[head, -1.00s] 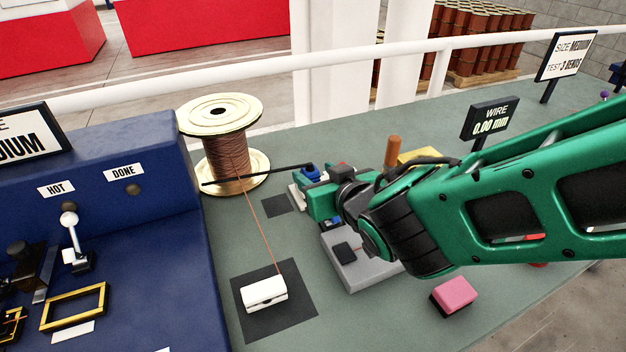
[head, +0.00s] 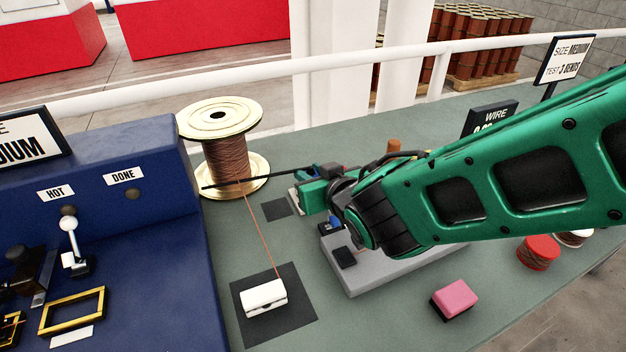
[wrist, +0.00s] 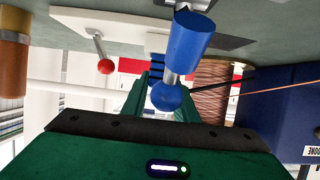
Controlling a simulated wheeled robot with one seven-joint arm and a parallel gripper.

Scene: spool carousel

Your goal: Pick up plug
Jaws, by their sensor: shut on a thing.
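A plug (wrist: 190,38) shows large in the wrist view, with a blue cylinder, a short metal neck and a round blue knob. My gripper (wrist: 155,85) is shut on it; the exact contact is hard to see. In the head view my gripper (head: 310,197) is over the bench, just left of the grey block and right of the wire spool. A small blue patch (head: 334,223) shows under it; I cannot tell whether that is the plug.
A grey block (head: 385,272) sits below my arm. A wire spool (head: 228,150) stands at left, its wire running to a white block (head: 264,298) on a dark mat. A pink block (head: 455,298) lies front right. A red-knobbed lever (wrist: 105,66) shows in the wrist view.

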